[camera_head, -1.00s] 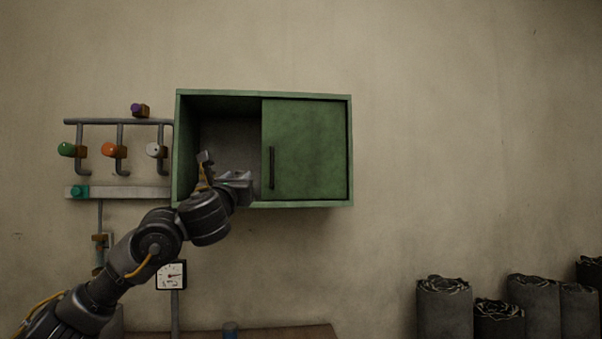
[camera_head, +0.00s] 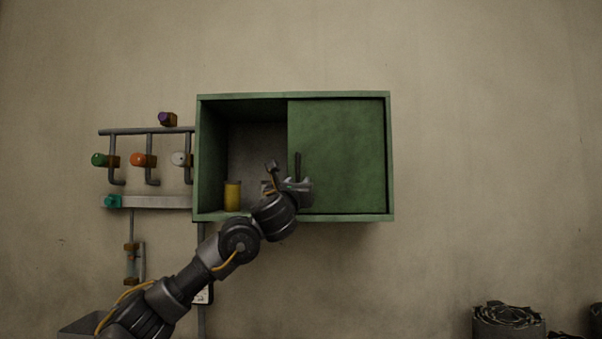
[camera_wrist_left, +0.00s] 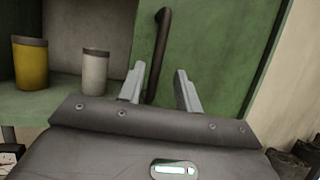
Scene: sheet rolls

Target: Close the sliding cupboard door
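The green sliding door (camera_head: 345,150) covers the right part of the cupboard (camera_head: 293,217); the left part stands open. The door's dark upright handle (camera_head: 298,164) is near its left edge, and it also shows in the left wrist view (camera_wrist_left: 159,52). My left gripper (camera_head: 296,186) is at the handle's lower end and hides part of it. In the left wrist view my left gripper (camera_wrist_left: 160,92) is open, with one finger on each side of the handle. I cannot tell whether the fingers touch it. My right gripper is not in view.
A yellow can (camera_head: 232,195) and a pale can (camera_wrist_left: 95,72) stand on the cupboard floor in the open part. A rail with coloured knobs (camera_head: 138,160) is on the wall left of the cupboard. Dark rolls (camera_head: 508,322) stand at the lower right.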

